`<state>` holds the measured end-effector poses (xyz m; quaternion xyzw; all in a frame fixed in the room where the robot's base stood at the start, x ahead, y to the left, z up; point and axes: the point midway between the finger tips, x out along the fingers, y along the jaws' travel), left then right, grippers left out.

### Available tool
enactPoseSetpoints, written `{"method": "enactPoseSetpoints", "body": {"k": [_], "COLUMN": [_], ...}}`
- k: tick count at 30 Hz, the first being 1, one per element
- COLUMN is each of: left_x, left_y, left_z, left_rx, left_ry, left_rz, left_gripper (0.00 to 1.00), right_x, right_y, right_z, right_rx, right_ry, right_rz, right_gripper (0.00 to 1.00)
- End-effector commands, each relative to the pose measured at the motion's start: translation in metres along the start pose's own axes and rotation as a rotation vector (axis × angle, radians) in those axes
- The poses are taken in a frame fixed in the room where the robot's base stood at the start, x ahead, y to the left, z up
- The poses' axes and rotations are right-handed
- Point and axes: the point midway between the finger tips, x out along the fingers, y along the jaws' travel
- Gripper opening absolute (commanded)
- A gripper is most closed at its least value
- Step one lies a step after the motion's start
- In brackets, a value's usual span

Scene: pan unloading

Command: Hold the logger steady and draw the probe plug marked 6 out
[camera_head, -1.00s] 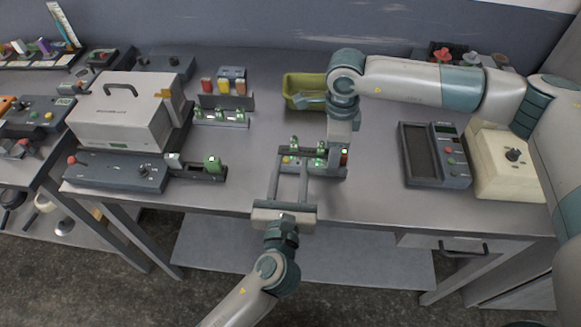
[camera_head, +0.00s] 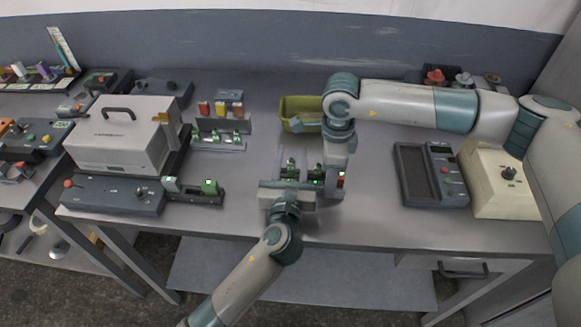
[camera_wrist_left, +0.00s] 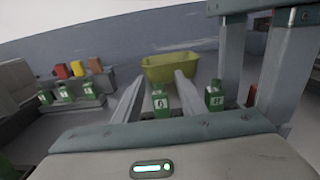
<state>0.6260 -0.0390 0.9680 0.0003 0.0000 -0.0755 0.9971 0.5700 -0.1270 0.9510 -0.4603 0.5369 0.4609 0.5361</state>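The logger (camera_head: 329,193) is a small dark block on the bench, partly hidden by my grippers. Two green plugs stand on it: the probe plug marked 6 (camera_wrist_left: 160,103) and another plug (camera_wrist_left: 214,98) to its right, whose mark I cannot read surely. My left gripper (camera_wrist_left: 159,80) is open, with its fingers on either side of plug 6 and gaps showing. In the head view its palm covers the logger's front left. My right gripper (camera_head: 337,163) comes down at the logger's right end, its fingers straddling the body by a red button (camera_head: 341,173); it appears closed on it.
An olive bin (camera_head: 299,113) stands behind the logger. A rack with coloured plugs (camera_head: 219,137) and a grey case (camera_head: 122,137) are to the left. A dark handheld unit (camera_head: 431,175) and a cream box (camera_head: 498,180) are to the right. Bench between is clear.

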Motion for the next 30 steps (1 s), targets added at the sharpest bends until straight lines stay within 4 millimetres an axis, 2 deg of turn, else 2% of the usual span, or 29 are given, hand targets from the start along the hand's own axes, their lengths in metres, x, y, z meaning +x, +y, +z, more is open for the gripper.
{"method": "enactPoseSetpoints", "body": {"k": [5,14,15,19,20,22,23,24,30], "left_x": [0.0109,0.0123,0.0122,0.0121,0.0121,0.0121,0.0121,0.012,0.012], "left_y": [0.0,0.0001,0.0,0.0,0.0001,0.0001,0.0001,0.0001,0.0001], "left_z": [0.0005,0.0001,0.0001,0.0001,0.0001,0.0,0.0,0.0,0.0002], "left_rx": [-0.001,-0.001,-0.001,-0.001,-0.001,-0.001,-0.001,-0.001,-0.001], "left_ry": [0.0,0.0,0.0,0.0,0.001,0.001,0.001,0.001,0.0], "left_rz": [0.0,-0.001,-0.001,0.0,0.0,0.0,0.0,0.0,0.0], "left_gripper": [0.38,0.38,0.35,0.04,0.0,0.0,0.08,0.0,0.0], "right_x": [-0.0009,-0.0009,-0.0009,-0.0009,-0.0009,-0.0009,-0.0009,-0.0009,-0.0009], "right_y": [-0.0005,-0.0005,-0.0005,-0.0005,-0.0005,-0.0005,-0.0005,-0.0005,-0.0005], "right_z": [0.0004,0.0004,0.0004,0.0004,0.0004,0.0004,0.0004,0.0004,0.0004], "right_rx": [0.0,0.0,0.0,0.0,0.0,0.0,0.0,0.0,0.0], "right_ry": [-0.001,-0.001,-0.001,-0.001,-0.001,-0.001,-0.001,-0.001,-0.001], "right_rz": [-0.001,-0.001,-0.001,-0.001,-0.001,-0.001,-0.001,-0.001,-0.001], "right_gripper": [0.15,0.15,0.15,0.15,0.15,0.15,0.15,0.15,0.15]}}
